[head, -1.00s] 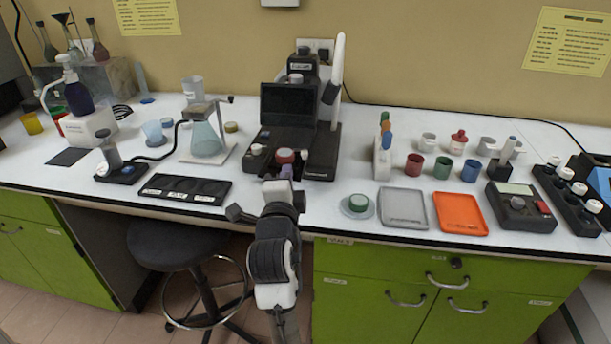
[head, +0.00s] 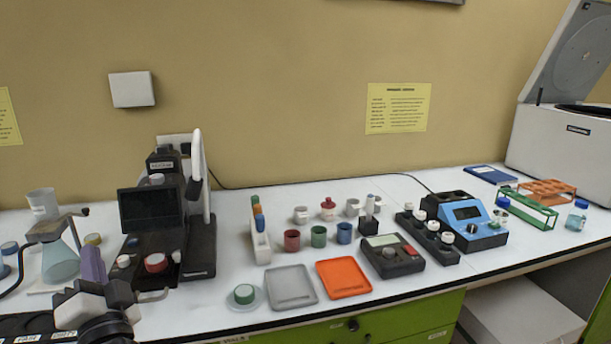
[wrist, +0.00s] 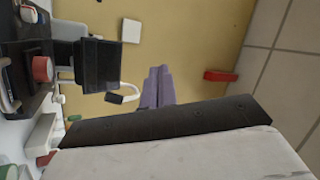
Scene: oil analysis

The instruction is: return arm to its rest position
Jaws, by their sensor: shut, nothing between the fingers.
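My gripper (head: 92,264) is at the lower left in the head view, in front of the bench's left part. Its purple fingers point up and are closed together with nothing between them. The fingers also show in the wrist view (wrist: 157,88), against the tan wall. The black instrument with a dark screen (head: 152,216) stands just right of my gripper in the picture. It also shows sideways in the wrist view (wrist: 100,65). My arm links run off the lower left edge of the head view.
A glass flask on a stand (head: 60,260) is beside my gripper at the left. A blue meter (head: 467,219) and tube racks (head: 528,212) stand farther right.

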